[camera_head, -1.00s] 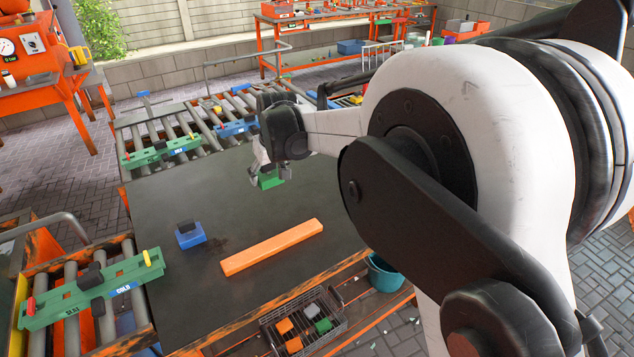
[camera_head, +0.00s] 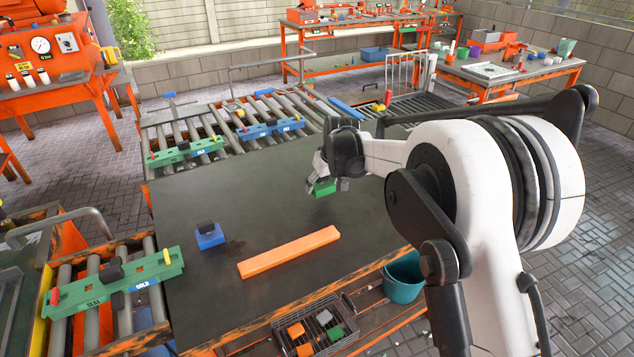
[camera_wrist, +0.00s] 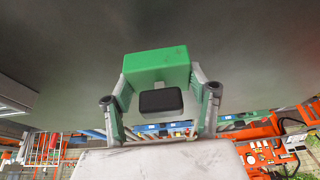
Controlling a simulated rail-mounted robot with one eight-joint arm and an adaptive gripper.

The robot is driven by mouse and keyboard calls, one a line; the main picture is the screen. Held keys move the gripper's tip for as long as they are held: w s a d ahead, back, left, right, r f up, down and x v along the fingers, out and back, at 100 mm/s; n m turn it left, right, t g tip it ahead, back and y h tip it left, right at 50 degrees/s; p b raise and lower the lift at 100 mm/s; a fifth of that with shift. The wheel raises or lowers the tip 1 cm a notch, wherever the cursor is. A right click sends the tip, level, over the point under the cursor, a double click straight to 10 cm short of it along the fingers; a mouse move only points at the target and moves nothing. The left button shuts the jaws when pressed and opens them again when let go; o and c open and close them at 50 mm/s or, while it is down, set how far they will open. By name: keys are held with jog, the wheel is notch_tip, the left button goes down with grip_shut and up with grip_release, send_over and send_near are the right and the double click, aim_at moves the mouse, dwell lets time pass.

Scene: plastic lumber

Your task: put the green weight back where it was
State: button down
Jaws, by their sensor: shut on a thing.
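My gripper (camera_head: 326,186) is shut on the green weight (camera_head: 325,189) over the far right part of the dark table (camera_head: 200,275). In the wrist view the green weight (camera_wrist: 157,66) is a green block with a black knob (camera_wrist: 160,101), held between the two fingers. The dark table top fills the background there. I cannot tell exactly how high the weight is above the table. A second green weight (camera_head: 336,332) lies in the wire basket (camera_head: 290,345) below the table's front edge.
A blue block with a black knob (camera_head: 209,236) and an orange bar (camera_head: 289,252) lie on the table. Green holders (camera_head: 110,284) (camera_head: 186,151) and a blue holder (camera_head: 270,128) sit on rollers. A teal bucket (camera_head: 403,280) stands at the front right.

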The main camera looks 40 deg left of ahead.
aim_at(321, 200)
jog(key=shift+f, duration=1.85)
jog(key=shift+f, duration=0.2)
jog(key=c, duration=0.7)
grip_release()
jog(key=shift+o, duration=0.2)
jog(key=v, duration=1.2)
jog(key=shift+r, duration=0.15)
jog(key=shift+d, duration=0.2)
